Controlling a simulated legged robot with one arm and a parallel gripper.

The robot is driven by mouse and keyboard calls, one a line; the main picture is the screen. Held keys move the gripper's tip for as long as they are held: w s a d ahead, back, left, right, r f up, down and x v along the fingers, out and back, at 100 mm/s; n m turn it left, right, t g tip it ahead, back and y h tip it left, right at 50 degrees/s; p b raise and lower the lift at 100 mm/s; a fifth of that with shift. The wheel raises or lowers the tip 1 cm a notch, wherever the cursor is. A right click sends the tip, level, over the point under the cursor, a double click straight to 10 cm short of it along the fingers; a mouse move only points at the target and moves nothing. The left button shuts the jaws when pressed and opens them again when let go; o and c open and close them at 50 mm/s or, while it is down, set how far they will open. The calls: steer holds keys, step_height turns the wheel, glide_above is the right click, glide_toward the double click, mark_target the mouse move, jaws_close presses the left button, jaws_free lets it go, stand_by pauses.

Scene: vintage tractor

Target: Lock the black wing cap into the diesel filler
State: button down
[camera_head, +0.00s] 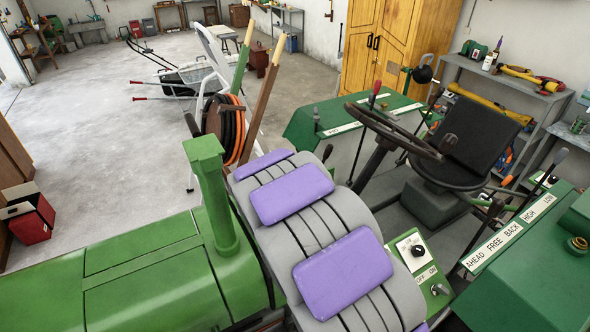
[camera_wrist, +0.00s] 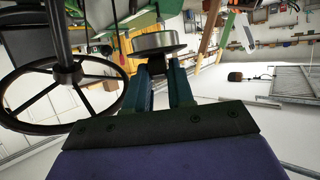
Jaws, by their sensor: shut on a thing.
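In the wrist view my gripper (camera_wrist: 158,70) has its two teal fingers shut on the black wing cap (camera_wrist: 158,43). The cap shows as a round, dark grey disc with a pale rim just beyond the fingertips. Its wing is mostly hidden between the fingers. In the head view a small brass-coloured round neck (camera_head: 577,244) stands on the green panel at the right edge and looks like the diesel filler. The cap is clear of the panel, and the filler cannot be made out in the wrist view. I cannot pick out my gripper in the head view.
The black steering wheel (camera_head: 394,130) and seat (camera_head: 480,148) stand mid-right. Upright levers (camera_head: 488,232) rise beside the labelled panel (camera_head: 505,240). A green post (camera_head: 211,195) stands on the green hood (camera_head: 150,280). Open floor (camera_head: 110,120) lies to the left.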

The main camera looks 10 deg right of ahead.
steer(key=shift+a+f, duration=0.15)
steer(key=shift+f, duration=0.45)
steer(key=shift+w+f+b, duration=0.1)
steer(key=shift+f+b, duration=0.3)
steer(key=shift+d+f+b, duration=0.6)
steer(key=shift+d+f, duration=0.4)
steer(key=shift+d, duration=0.25)
steer(key=shift+d+f, duration=0.35)
steer(key=shift+f, duration=0.1)
steer(key=shift+a, duration=1.55)
steer(key=shift+d+b, duration=0.7)
steer(key=shift+d, duration=1.35)
steer(key=shift+a+p, duration=0.55)
steer(key=shift+a, duration=0.95)
steer(key=shift+d, duration=0.2)
steer(key=shift+d+p, duration=0.15)
steer(key=shift+p, duration=0.25)
